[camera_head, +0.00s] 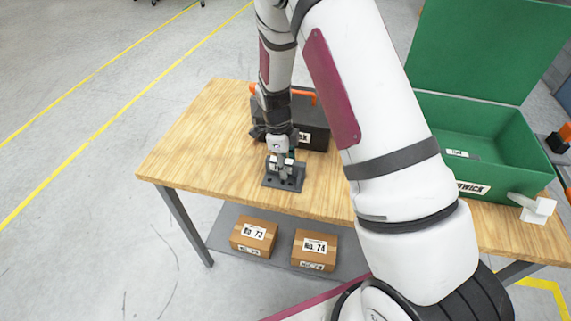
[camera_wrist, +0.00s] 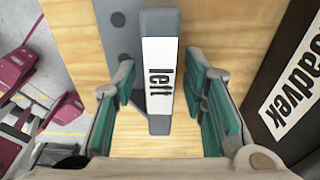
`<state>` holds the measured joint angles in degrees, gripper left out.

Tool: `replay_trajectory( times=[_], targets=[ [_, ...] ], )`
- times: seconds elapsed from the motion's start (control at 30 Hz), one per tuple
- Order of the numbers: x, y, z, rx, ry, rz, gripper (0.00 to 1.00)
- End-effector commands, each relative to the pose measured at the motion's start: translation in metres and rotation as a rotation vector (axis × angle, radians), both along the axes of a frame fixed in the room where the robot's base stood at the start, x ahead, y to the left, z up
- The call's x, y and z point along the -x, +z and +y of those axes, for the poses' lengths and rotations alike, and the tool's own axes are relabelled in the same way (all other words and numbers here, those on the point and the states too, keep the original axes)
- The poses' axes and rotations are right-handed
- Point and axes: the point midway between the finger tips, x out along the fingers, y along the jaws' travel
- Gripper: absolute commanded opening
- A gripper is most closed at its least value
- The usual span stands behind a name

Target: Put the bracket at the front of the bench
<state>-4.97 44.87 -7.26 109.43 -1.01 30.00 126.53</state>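My gripper (camera_head: 281,160) points down over the bracket. In the wrist view my gripper (camera_wrist: 163,85) is open, with a teal-padded finger on each side of the upright and visible gaps. The gripper partly hides the bracket in the head view.
A dark toolbox (camera_head: 313,132) with an orange handle stands just behind the bracket. An open green crate (camera_head: 515,160) is on the right of the bench. Cartons (camera_head: 254,234) sit on the lower shelf. The bench's left part is clear.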

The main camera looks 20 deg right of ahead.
Motion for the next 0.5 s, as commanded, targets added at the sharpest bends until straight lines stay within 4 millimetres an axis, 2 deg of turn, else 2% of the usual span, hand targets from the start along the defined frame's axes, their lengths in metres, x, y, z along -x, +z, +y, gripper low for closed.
replay_trajectory(
  times=[0.17, 0.5],
  targets=[
    [-0.004, 0.021, 0.002, 0.0, 0.002, -0.006, 0.39],
    [-0.008, 0.088, 0.009, 0.0, 0.001, -0.005, 0.39]
  ],
)
